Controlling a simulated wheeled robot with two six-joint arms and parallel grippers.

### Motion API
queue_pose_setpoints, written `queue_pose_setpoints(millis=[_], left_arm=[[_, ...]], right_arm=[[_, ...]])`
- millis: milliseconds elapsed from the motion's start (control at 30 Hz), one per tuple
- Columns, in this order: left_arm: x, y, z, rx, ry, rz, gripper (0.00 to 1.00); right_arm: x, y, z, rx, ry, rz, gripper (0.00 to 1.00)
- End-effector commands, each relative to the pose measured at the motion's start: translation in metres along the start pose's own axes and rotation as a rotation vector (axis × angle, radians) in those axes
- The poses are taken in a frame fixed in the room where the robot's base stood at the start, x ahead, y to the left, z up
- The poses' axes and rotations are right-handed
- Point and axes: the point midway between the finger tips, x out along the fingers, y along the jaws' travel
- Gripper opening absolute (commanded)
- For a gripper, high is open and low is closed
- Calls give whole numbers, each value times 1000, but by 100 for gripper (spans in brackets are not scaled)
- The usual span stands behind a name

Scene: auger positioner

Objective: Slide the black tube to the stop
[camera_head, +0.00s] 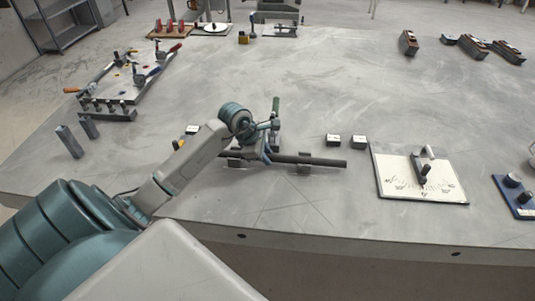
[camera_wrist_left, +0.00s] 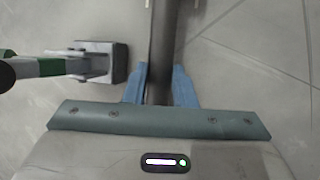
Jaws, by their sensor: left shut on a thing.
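The black tube (camera_head: 318,161) lies about level across low grey supports near the front middle of the grey table. In the left wrist view the tube (camera_wrist_left: 164,45) runs up the picture between my blue fingers. My left gripper (camera_head: 266,157) is shut on the tube near its left part; the fingers also show in the left wrist view (camera_wrist_left: 160,82). A clamp with a green handle (camera_head: 276,104) stands just behind the gripper; its green end shows at the left of the wrist view (camera_wrist_left: 50,67). I cannot make out the stop. My right gripper is not in view.
A white board with a dark lever (camera_head: 420,176) lies to the right. Two small dark blocks (camera_head: 346,141) stand behind the tube's right end. Two grey posts (camera_head: 74,137) and a fixture plate (camera_head: 128,80) are at left.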

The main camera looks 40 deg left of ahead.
Motion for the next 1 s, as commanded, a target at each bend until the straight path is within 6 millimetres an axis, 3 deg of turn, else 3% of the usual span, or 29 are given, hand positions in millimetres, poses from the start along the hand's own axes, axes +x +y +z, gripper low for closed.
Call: queue_pose_setpoints(millis=[633,667,767,1000], left_arm=[[-5,0,-12,0,3,0,0],[-5,0,-11,0,2,0,30],[-5,0,-11,0,1,-1,49],[-4,-1,-12,-1,2,-2,49]], right_arm=[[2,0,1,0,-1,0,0],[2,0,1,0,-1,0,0],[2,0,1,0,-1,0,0],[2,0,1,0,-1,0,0]])
